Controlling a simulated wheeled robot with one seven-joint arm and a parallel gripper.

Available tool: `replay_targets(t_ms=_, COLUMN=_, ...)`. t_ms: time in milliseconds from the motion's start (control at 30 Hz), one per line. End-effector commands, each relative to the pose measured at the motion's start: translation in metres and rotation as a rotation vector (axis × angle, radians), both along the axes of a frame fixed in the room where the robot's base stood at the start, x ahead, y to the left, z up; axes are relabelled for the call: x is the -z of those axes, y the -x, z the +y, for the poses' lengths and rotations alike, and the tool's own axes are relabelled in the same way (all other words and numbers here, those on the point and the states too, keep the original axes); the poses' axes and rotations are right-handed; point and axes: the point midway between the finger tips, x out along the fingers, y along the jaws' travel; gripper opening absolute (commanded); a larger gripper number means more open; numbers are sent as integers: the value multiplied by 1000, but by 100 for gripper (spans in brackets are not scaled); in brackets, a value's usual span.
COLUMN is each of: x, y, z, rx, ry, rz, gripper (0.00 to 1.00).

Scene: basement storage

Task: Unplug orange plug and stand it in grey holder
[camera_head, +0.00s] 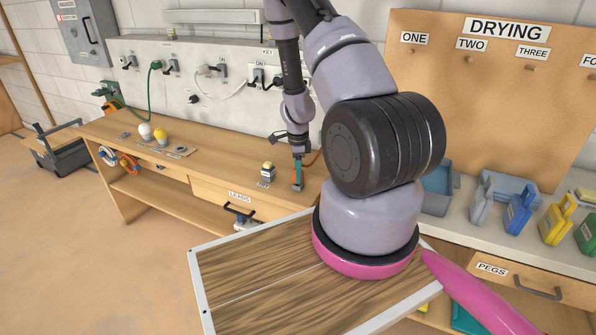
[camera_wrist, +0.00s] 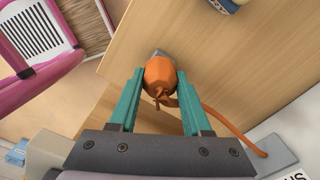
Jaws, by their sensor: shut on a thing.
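The orange plug (camera_wrist: 159,72) is between the two teal fingers of my gripper (camera_wrist: 160,85), which is shut on it. Its orange cord (camera_wrist: 226,127) trails off to the lower right in the wrist view. A small grey piece (camera_wrist: 160,53) shows just beyond the plug; I cannot tell whether it is the holder or the plug's own end. In the head view my gripper (camera_head: 298,172) points down close over the wooden bench, and the fingers hide the plug. A grey piece shows at the fingertips there, too small to make out.
A wall panel (camera_head: 140,60) with sockets and cords is behind. Coloured holders (camera_head: 520,212) stand at the right.

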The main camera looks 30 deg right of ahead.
Motion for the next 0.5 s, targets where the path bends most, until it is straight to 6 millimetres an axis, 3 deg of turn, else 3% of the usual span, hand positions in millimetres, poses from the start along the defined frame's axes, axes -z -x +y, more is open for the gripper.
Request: replay_targets(t_ms=500, x=13, y=0, z=0, rx=1, ry=0, rz=0, gripper=0)
